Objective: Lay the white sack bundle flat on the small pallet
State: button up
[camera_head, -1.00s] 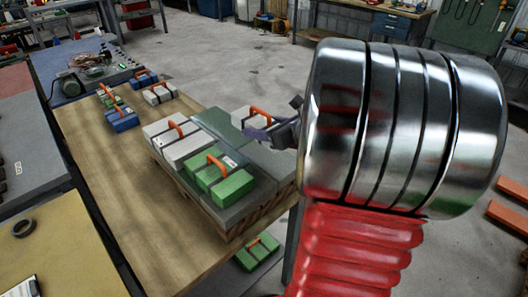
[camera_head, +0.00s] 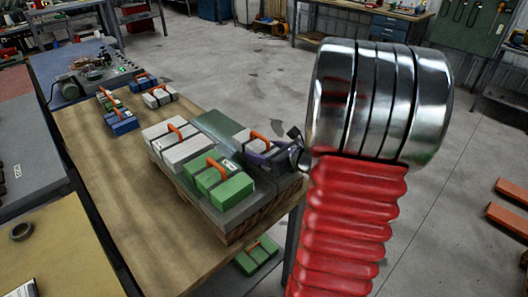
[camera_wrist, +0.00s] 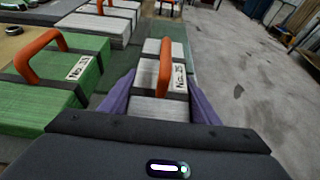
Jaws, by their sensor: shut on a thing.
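The small pallet (camera_head: 233,222) stands on the wooden bench. A white sack bundle (camera_head: 246,142) with a dark strap and an orange handle is at the pallet's right side. My gripper (camera_head: 268,154) is shut on this bundle, coming in from the right. In the wrist view the bundle (camera_wrist: 152,104) sits between two purple fingers, its label facing up. It looks level and low over the pallet's grey-green top; whether it touches cannot be told. A green bundle (camera_head: 232,189) and another white bundle (camera_head: 166,148) lie on the pallet to its left.
The bench (camera_head: 85,148) holds more white, blue and green bundles further back. A green bundle (camera_head: 258,252) lies lower down below the pallet. A green patch (camera_wrist: 172,52) of pallet top is bare beyond the held bundle.

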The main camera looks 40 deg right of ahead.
jog(key=shift+f, duration=0.45)
jog(key=shift+f, duration=0.1)
jog(key=o, duration=1.2)
jog(key=shift+c, duration=0.2)
jog(key=shift+s+r, duration=0.3)
jog(key=shift+s, duration=0.2)
jog(key=v, duration=1.1)
